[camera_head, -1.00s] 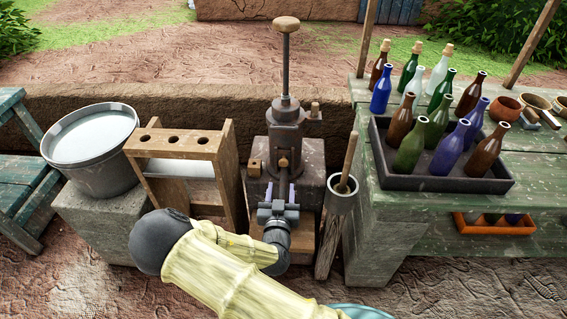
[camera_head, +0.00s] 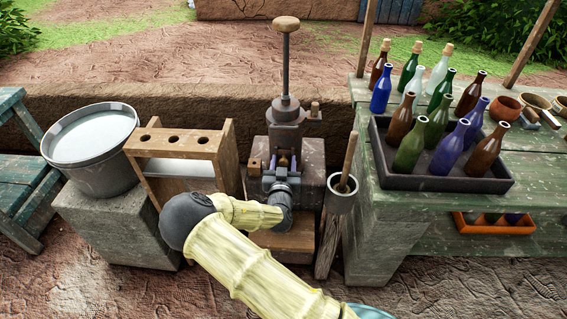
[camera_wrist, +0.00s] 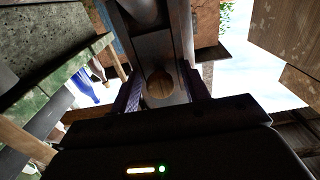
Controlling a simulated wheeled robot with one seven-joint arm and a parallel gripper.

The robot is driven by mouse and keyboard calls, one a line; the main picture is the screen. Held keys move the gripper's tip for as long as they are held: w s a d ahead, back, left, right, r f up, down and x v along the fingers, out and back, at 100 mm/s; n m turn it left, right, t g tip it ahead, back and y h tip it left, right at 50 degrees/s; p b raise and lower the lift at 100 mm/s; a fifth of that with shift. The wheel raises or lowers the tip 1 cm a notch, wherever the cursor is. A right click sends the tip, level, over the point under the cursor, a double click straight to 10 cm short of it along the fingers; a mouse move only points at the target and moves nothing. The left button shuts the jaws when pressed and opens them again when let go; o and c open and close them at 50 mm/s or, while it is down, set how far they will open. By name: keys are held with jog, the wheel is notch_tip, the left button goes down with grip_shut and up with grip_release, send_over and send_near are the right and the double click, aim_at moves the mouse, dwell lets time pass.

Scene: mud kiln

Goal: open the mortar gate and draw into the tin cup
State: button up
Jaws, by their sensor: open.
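The dark metal mortar pump (camera_head: 286,115) stands on a stone block in the head view, with a tall rod and wooden knob on top. My gripper (camera_head: 284,164) is open in front of its lower body, fingers pointing at it. In the wrist view, a round wooden piece (camera_wrist: 161,86) on the pump's face lies between my open fingers (camera_wrist: 163,88); I cannot tell if they touch it. The gate is not clear beyond this piece. A grey cylindrical vessel (camera_head: 341,202) with a wooden stick stands right of the pump; I cannot pick out the tin cup for certain.
A wooden rack with holes (camera_head: 180,144) and a grey bucket (camera_head: 92,160) stand left of the pump. The green table (camera_head: 420,205) on the right carries a dark tray (camera_head: 440,184) of bottles and several small bowls. A low mud wall (camera_head: 215,100) runs behind.

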aim_at(284, 145)
grip_shut()
jog(key=shift+r+p, duration=1.05)
jog(key=shift+r, duration=0.95)
grip_release()
jog(key=shift+r, duration=0.1)
jog(key=shift+s, duration=0.5)
jog(key=s, duration=1.6)
jog(key=shift+s+a+b, duration=0.2)
jog(key=shift+a+b, duration=0.15)
jog(key=shift+b, duration=0.1)
